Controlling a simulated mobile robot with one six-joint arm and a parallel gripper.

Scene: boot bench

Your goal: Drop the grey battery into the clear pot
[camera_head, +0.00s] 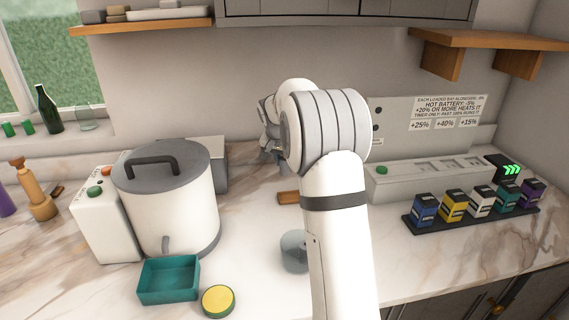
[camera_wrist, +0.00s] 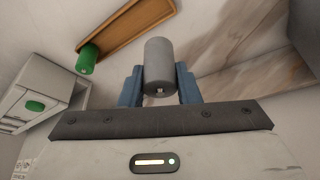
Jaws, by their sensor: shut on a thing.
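The grey battery (camera_wrist: 161,60) is a plain cylinder, held between the blue fingers of my gripper (camera_wrist: 158,84) in the wrist view. The fingers press on it from both sides, and its far part sticks out past them. In the head view my gripper (camera_head: 268,125) is mostly hidden behind my arm, above the back of the counter, and the battery cannot be made out there. A clear greyish pot (camera_head: 292,252) stands on the counter in the head view, partly covered by my forearm. My gripper is above and behind it, apart from it.
A wooden tray (camera_wrist: 125,27) with a green battery (camera_wrist: 88,58) lies below my gripper. A large lidded pot (camera_head: 185,205), teal box (camera_head: 168,283) and yellow-topped round tin (camera_head: 218,301) stand left of the clear pot. A rack (camera_head: 475,215) with several coloured blocks is at right.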

